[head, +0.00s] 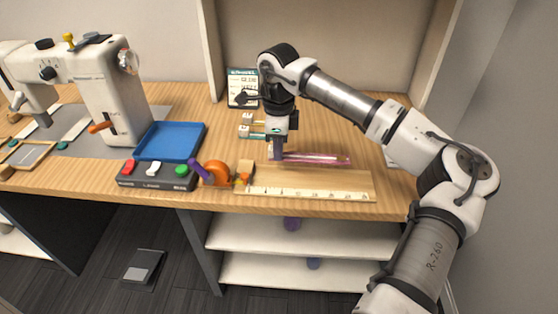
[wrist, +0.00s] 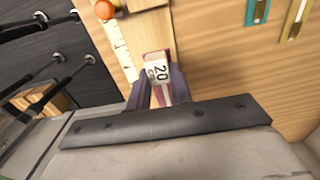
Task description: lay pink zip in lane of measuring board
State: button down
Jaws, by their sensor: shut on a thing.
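The pink zip (head: 318,159) stretches to the right from my gripper (head: 277,157), along the far edge of the measuring board. My gripper is shut on its tagged end. In the wrist view, a white tag marked 20 (wrist: 157,67) shows between the fingers of my gripper (wrist: 159,88), with a little pink around it; the rest of the zip is mostly hidden there. The wooden measuring board (head: 310,180) lies at the table's front edge, with a pale scale along its near side. The scale also shows in the wrist view (wrist: 120,48). I cannot tell the zip's height above the wood.
Other tagged zips (head: 250,128) lie behind my gripper. An orange round object (head: 215,172) and a control box (head: 155,174) with coloured buttons stand left of the board. A blue tray (head: 170,141) and a sewing machine (head: 100,85) are farther left. A price card (head: 243,86) stands behind.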

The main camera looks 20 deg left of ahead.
aim_at(278, 173)
jog(key=shift+f, duration=2.7)
jog(key=shift+f, duration=0.2)
jog(key=c, duration=1.3)
grip_release()
jog(key=shift+r, duration=0.1)
jog(key=shift+o, duration=0.2)
jog(key=shift+r, duration=0.1)
